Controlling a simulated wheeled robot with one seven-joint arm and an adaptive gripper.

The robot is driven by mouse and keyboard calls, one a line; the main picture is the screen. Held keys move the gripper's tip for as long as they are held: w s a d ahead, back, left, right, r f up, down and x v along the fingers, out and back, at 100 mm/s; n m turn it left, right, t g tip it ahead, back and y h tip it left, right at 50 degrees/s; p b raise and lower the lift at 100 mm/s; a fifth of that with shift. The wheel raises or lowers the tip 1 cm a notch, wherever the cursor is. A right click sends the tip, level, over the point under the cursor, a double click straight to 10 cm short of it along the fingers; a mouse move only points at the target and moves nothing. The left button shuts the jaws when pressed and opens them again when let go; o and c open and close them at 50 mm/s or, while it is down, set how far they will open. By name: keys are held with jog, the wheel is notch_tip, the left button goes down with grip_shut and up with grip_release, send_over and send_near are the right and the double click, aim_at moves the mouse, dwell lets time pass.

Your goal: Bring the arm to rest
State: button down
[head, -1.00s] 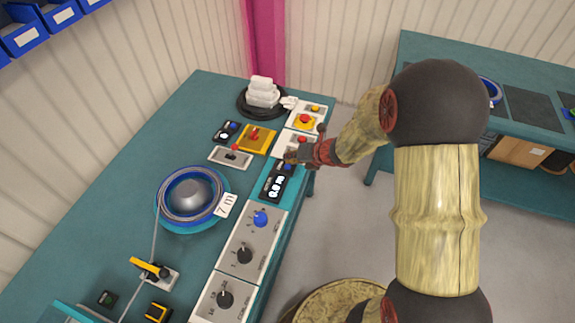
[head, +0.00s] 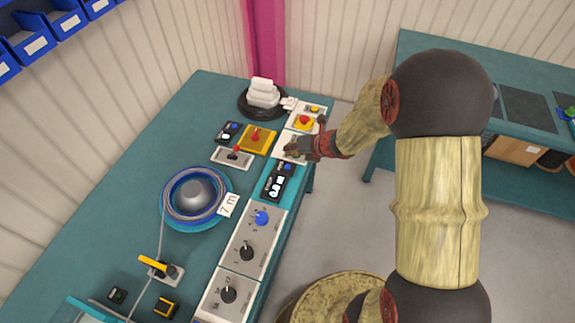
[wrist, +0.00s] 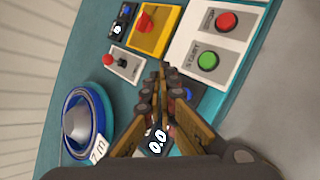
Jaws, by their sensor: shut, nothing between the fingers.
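The green START button (wrist: 208,61) and a red button (wrist: 227,21) show just beyond the fingertips. Whether the fingers touch the panel I cannot tell.
A blue reel (head: 194,196) with a 7 m tag lies on the teal bench (head: 150,170). A second bench (head: 440,75) is at right. Open floor lies between the benches.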

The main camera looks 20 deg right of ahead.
dwell(0.7)
jog(key=shift+a+n, duration=0.1)
jog(key=shift+n, duration=0.5)
jog(key=s+a+n, duration=0.1)
jog(key=n, duration=0.1)
jog(key=s+a+n+g+y, duration=0.1)
jog(key=s+n, duration=0.1)
jog(key=n, duration=0.1)
jog(key=s+a+n+g, duration=0.1)
jog(key=s+n, duration=0.1)
jog(key=shift+a+f+n, duration=0.2)
jog(key=shift+f+n, duration=0.2)
jog(key=s+a+r+n+g+h, duration=0.1)
jog(key=s+r+n+g, duration=0.1)
jog(key=s+r+n, duration=0.6)
jog(key=s+r+n+g+h, duration=0.15)
jog(key=s+r+n, duration=0.25)
jog(key=s+n, duration=0.75)
jog(key=s+d+r+n+t+h, duration=0.1)
jog(key=s+d+r+n, duration=0.1)
jog(key=r+n, duration=0.3)
jog(key=s+d+r+n+t+h, duration=0.1)
jog(key=s+r+n+t+h, duration=0.1)
jog(key=r+n, duration=0.3)
jog(key=v, duration=0.4)
jog(key=shift+d+r, duration=0.2)
jog(key=shift+d, duration=0.2)
